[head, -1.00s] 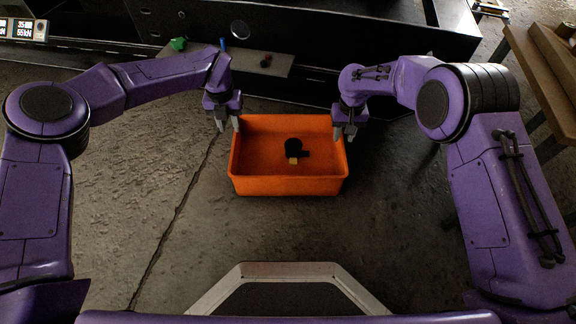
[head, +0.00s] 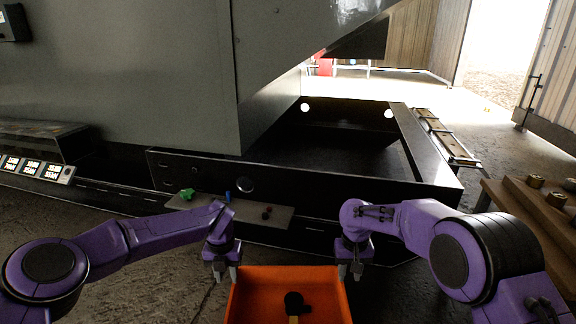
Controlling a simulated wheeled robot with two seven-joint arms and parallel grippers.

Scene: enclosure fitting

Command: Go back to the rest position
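My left gripper (head: 226,274) points down beside the far left corner of an orange bin (head: 258,273). Its two fingers are apart, with a gap between them. My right gripper (head: 350,271) points down at the bin's far right corner. Its fingers are also apart, and one overlaps the rim in the view; I cannot tell whether it touches. Inside the bin lies a black part (head: 294,301) with a small tan piece below it. The near part of the bin is cut off by the bottom edge of the view.
Beyond the bin is a dark machine frame (head: 420,188) with a grey housing (head: 120,70) above. A ledge (head: 282,216) carries a green item (head: 187,194) and small knobs. A wooden bench (head: 520,215) with round parts stands at right. Bare floor lies left of the bin.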

